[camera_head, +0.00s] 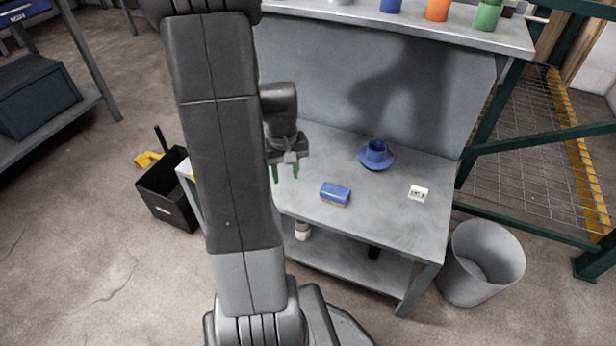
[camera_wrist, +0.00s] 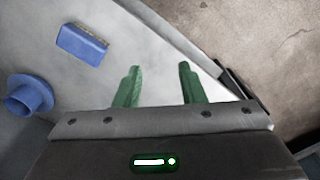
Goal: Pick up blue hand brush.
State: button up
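The blue hand brush (camera_head: 336,192) is a small blue block with a tan strip along its lower edge. It lies on the grey workbench (camera_head: 390,234) near the front edge. It also shows in the wrist view (camera_wrist: 84,44), at upper left. My gripper (camera_head: 285,173) has green fingers and is above the bench, to the left of the brush. In the wrist view my gripper (camera_wrist: 158,82) has its two fingers apart with nothing between them. The brush is outside the fingers, to their left.
A blue cup (camera_head: 376,150) on a blue saucer (camera_head: 388,164) stands behind the brush. A small white item (camera_head: 418,193) lies to the right. Cups stand on the upper shelf (camera_head: 450,34). A grey bin (camera_head: 482,264) and black box (camera_head: 166,190) flank the bench.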

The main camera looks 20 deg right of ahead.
aim_at(334, 194)
jog(key=i+j+z, duration=0.3)
jog(key=z, duration=0.2)
jog(key=i+j+z, duration=0.25)
jog(key=j+z, duration=0.2)
jog(key=z, duration=0.5)
